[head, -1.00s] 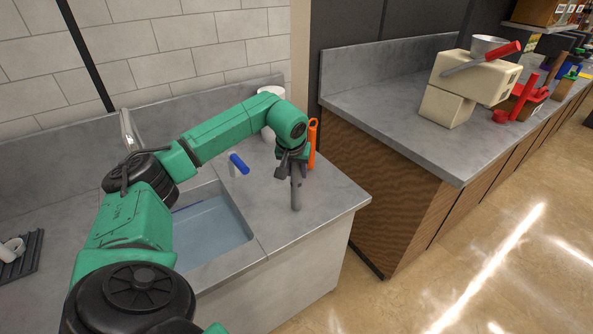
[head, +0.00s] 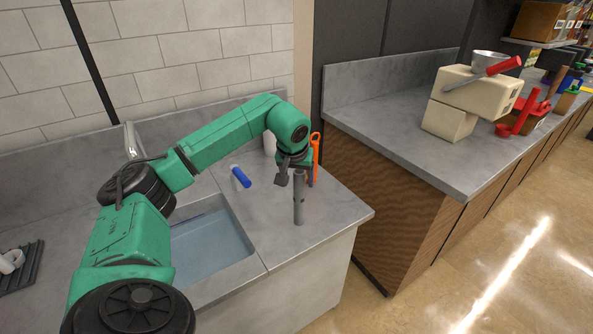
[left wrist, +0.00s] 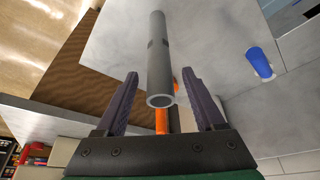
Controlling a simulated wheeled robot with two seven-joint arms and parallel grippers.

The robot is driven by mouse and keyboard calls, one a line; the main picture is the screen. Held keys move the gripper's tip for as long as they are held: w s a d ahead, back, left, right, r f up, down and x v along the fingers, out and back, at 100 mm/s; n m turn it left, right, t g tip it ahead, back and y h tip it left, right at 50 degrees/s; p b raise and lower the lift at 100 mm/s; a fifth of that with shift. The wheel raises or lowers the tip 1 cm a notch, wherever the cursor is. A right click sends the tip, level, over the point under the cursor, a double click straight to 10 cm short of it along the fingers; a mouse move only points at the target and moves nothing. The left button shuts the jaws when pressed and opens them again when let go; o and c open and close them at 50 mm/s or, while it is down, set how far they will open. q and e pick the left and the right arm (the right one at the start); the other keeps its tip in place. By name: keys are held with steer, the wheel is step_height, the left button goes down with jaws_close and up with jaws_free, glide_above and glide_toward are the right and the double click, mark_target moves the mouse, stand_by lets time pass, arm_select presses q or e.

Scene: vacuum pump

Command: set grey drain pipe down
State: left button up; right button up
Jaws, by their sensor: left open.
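The grey drain pipe (head: 298,200) stands upright on the counter to the right of the sink in the head view. In the left wrist view the grey pipe (left wrist: 158,60) shows with its open round end toward me, between and just beyond my fingers. My left gripper (head: 293,180) is at the top of the pipe, and in the left wrist view its two dark fingers (left wrist: 160,88) are spread with gaps on both sides of the pipe. My right gripper is not in view.
A blue-capped item (head: 240,176) stands left of the pipe, next to the water-filled sink (head: 212,245). An orange tool (head: 315,150) is close behind my gripper. A second counter (head: 400,120) at right holds a cream machine (head: 455,100).

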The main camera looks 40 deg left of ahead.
arm_select(q)
steer(key=v, duration=0.8)
steer(key=shift+s+d+r, duration=0.1)
